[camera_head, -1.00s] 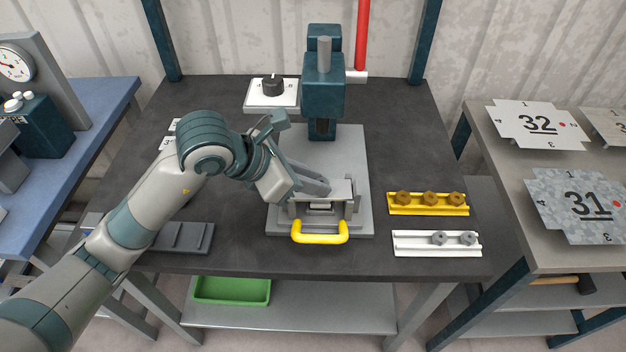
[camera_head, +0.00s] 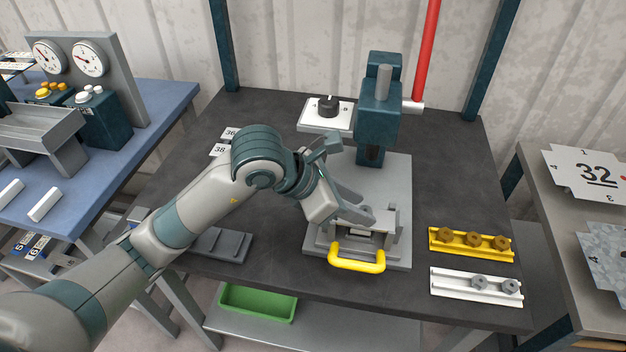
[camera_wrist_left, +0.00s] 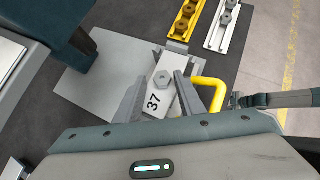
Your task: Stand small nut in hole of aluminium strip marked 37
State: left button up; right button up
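The aluminium strip marked 37 (camera_wrist_left: 153,101) lies on the grey bender plate in the left wrist view. A small grey hexagonal nut (camera_wrist_left: 163,80) sits on the strip beyond the number; whether it is in a hole I cannot tell. My left gripper (camera_wrist_left: 160,77) is open, with one finger on each side of the nut and visible gaps between. In the head view my left gripper (camera_head: 366,214) is low at the bender's front, and the nut is hidden there. What looks like my right gripper (camera_wrist_left: 240,100) shows small at the right of the wrist view; its opening is unclear.
The yellow handle (camera_head: 357,262) sticks out in front of the bender (camera_head: 380,105). A yellow rail (camera_head: 440,251) with brown nuts and a white rail (camera_head: 445,288) with grey nuts lie to the right. A dark grey tray (camera_head: 232,247) is at the left front.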

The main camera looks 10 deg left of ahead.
pick_arm(q)
jog(key=shift+s+a+f, duration=0.1)
jog(key=shift+s+a, duration=0.2)
jog(key=shift+s, duration=0.05)
jog(key=v, duration=0.3)
jog(key=shift+w+r+b, duration=0.1)
jog(key=shift+r+b, duration=0.15)
jog(key=shift+b, duration=0.15)
pick_arm(e)
jog(key=w+a+r+t, duration=0.1)
jog(key=w+a+r, duration=0.1)
jog(key=w, duration=0.2)
pick_arm(q)
jog(key=b+v, duration=0.4)
jog(key=v, duration=0.9)
jog(key=shift+r+b, duration=0.4)
pick_arm(e)
jog(key=s+d+f+g+h, duration=0.1)
jog(key=s+d+f+g, duration=0.3)
jog(key=d, duration=0.1)
jog(key=shift+s+d, duration=0.35)
jog(key=shift+s, duration=0.05)
pick_arm(q)
jog(key=shift+a, duration=0.1)
